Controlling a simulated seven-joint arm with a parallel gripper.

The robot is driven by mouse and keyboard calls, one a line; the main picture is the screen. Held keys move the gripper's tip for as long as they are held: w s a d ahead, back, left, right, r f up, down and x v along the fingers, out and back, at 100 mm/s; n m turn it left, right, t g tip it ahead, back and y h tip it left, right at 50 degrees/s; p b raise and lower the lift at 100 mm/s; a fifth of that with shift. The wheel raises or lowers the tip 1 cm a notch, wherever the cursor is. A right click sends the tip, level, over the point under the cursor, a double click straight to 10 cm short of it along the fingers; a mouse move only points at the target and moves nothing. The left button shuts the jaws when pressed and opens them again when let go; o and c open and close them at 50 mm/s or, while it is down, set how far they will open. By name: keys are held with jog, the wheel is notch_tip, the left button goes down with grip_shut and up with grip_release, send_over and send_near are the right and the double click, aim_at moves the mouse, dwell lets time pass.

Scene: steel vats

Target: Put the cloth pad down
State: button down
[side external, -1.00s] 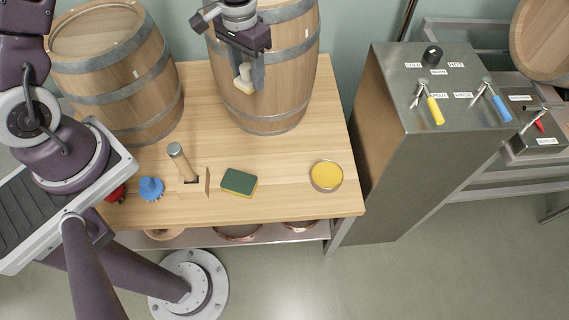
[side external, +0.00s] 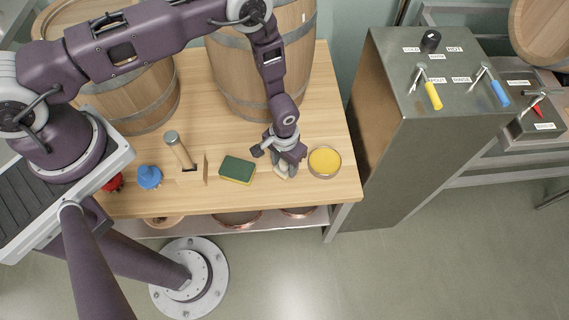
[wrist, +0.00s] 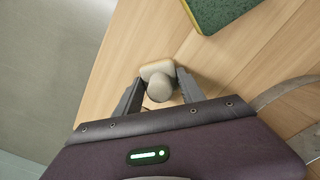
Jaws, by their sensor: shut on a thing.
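The cloth pad (wrist: 152,68) is a small pale beige block with a rounded grey knob on top. It shows between the two fingers in the wrist view. My gripper (wrist: 158,84) is shut on it by the knob. In the side view, my gripper (side external: 284,165) points down over the table, between the green sponge and the yellow tin, with the pale pad (side external: 283,174) at its fingertips. The pad is low over the wood; I cannot tell whether it touches. The fingers partly hide it.
Barrels (side external: 255,75) stand at the back. A steel cabinet (side external: 400,130) is right.

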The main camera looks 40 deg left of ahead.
jog(key=shift+f, duration=0.2)
jog(key=c, duration=0.7)
grip_release()
jog(key=shift+f, duration=0.1)
notch_tip(320, 180, up, 12)
jog(key=shift+r, duration=0.25)
